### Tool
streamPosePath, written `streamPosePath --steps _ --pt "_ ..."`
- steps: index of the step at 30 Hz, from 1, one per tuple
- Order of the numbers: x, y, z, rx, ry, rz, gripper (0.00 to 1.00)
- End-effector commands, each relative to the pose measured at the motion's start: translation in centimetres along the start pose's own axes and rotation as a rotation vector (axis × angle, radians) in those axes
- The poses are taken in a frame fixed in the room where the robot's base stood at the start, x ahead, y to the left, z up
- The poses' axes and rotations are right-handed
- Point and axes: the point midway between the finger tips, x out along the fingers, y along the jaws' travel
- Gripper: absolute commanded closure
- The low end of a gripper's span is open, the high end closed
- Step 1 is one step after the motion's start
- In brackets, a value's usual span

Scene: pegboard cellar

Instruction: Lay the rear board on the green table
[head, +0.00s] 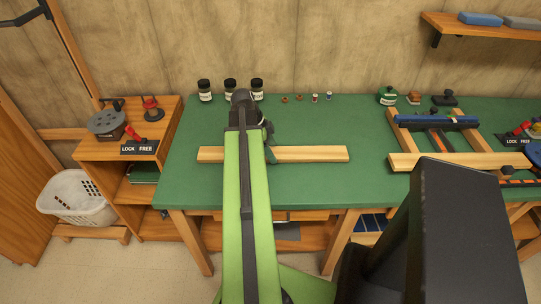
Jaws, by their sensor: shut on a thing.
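A pale wooden board (315,154) lies level, left to right, over the front half of the green table (340,185). My gripper (269,154) is at the middle of this board and shut on it; my arm hides much of the gripper and part of the board. I take this as the rear board. I cannot tell whether its underside touches the table or hangs just above it. A second pale board (440,161) lies across the front of a wooden frame on the table's right part.
Several dark jars (205,90) and small pieces (300,98) stand along the table's back edge. The frame has a blue bar (435,121) at its rear. A shelf unit (150,165) with a lever and a white basket (80,205) are at left. Green tabletop is bare around the held board.

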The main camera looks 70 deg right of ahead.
Motion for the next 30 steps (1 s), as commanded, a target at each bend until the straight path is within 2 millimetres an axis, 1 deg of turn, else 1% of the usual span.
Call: streamPosePath --steps 5,6,11,19,23,26,29,30 --pt "0.3 0.0 0.1 0.0 0.001 0.0 1.0" --pt "0.3 0.0 0.1 0.0 0.0 0.0 0.35" --pt "0.2 0.0 0.1 0.0 0.0 0.0 0.15" --pt "0.2 0.0 0.0 0.0 0.0 0.0 0.15" --pt "-0.4 0.0 -0.2 0.0 0.0 0.0 0.15" --pt "-1.6 0.0 -0.3 0.0 0.0 0.0 0.15" --pt "-3.5 0.0 -0.4 0.0 0.0 0.0 0.15" --pt "-4.4 0.0 -0.4 -0.001 0.0 -0.001 0.15"
